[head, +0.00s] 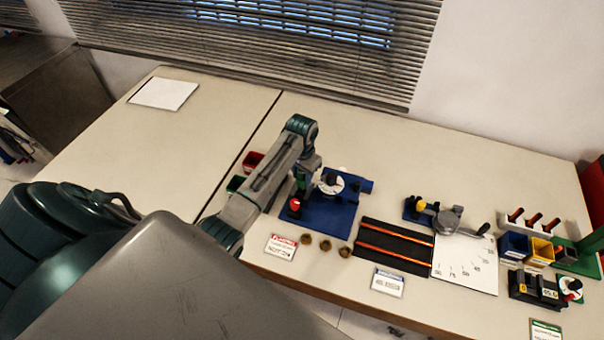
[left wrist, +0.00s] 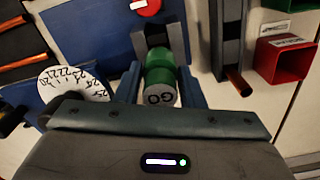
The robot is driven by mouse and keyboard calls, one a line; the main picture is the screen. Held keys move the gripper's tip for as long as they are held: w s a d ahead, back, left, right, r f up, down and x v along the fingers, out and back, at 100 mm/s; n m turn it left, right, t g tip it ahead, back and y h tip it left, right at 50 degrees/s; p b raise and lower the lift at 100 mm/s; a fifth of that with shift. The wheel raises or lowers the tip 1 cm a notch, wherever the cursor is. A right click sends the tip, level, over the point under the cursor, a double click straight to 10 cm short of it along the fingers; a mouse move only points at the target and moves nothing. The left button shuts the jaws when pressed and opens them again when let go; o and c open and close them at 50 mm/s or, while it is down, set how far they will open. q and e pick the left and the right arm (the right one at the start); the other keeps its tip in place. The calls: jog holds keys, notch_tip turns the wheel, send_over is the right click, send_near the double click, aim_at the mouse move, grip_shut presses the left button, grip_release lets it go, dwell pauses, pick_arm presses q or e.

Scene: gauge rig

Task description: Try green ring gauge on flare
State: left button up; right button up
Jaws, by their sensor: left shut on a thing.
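My left gripper (head: 305,190) is low over the blue fixture plate (head: 338,225), at its left part. In the left wrist view it is shut on the green ring gauge (left wrist: 160,73), a green cylinder with a pale end face marked GO. The gauge lies between the blue jaws (left wrist: 160,95), in front of a dark block on the plate. My right gripper is in neither view.
A red knob (head: 295,203) and a white dial (head: 331,183) stand close to the gripper. Red (head: 252,160) and green (head: 237,184) bins sit to its left. Three brass fittings (head: 325,244) lie in front. A black tray with copper tubes (head: 395,246) and a bender (head: 447,218) are to the right.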

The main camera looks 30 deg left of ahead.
pick_arm(q)
jog(key=shift+f, duration=0.3)
dwell(0.6)
dwell(1.0)
jog(key=shift+r+p, duration=0.7)
jog(key=shift+r, duration=2.3)
